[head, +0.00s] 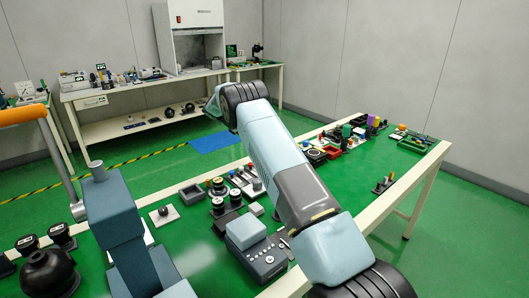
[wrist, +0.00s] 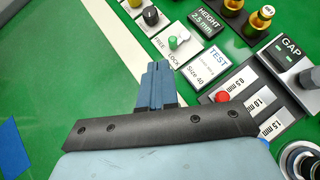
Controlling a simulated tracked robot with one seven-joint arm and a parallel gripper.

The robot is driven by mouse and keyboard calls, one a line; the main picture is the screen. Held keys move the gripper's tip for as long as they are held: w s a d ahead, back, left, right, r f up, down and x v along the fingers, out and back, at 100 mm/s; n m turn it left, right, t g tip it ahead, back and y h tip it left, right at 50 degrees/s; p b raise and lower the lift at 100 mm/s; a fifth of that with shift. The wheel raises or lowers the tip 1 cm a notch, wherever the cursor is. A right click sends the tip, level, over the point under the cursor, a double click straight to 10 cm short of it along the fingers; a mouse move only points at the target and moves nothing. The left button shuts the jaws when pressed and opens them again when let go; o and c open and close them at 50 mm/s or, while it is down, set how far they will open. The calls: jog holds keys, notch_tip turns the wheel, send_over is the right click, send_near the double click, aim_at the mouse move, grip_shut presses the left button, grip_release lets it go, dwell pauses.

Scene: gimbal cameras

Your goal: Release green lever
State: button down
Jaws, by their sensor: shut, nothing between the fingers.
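The green lever (wrist: 173,42) is a small green-tipped handle on a white plate marked FREE and LOCK (wrist: 176,45). It is in the upper middle of the wrist view, and a small white part shows beside the green tip. My gripper (wrist: 158,68) has its blue fingers together with nothing between them. In this view the fingertips lie just below and left of the green tip, with a small gap in the picture. Height above the plate is hard to judge. I cannot make out the lever or my fingertips in the head view.
A black knob (wrist: 151,16) stands above left of the lever. To the right are a TEST plate (wrist: 203,67), a HEIGHT sign (wrist: 207,22), brass-topped posts, a red knob (wrist: 222,97) and a GAP block (wrist: 289,46). Bare green surface (wrist: 80,60) lies left.

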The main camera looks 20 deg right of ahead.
jog(key=s+a+f+n+t, duration=0.1)
jog(key=s+a+n+t, duration=0.3)
jog(key=s, duration=0.3)
jog(key=shift+s+a+f+n+y, duration=0.4)
jog(key=shift+a+n, duration=0.05)
jog(key=shift+n, duration=0.05)
jog(key=x, duration=0.9)
jog(key=shift+d+f, duration=0.2)
jog(key=shift+d, duration=0.1)
jog(key=d, duration=0.1)
jog(key=w+d, duration=0.1)
jog(key=d, duration=0.1)
jog(key=shift+f, duration=0.1)
jog(key=shift+w+d, duration=0.15)
jog(key=shift+d, duration=0.4)
jog(key=shift+w, duration=0.1)
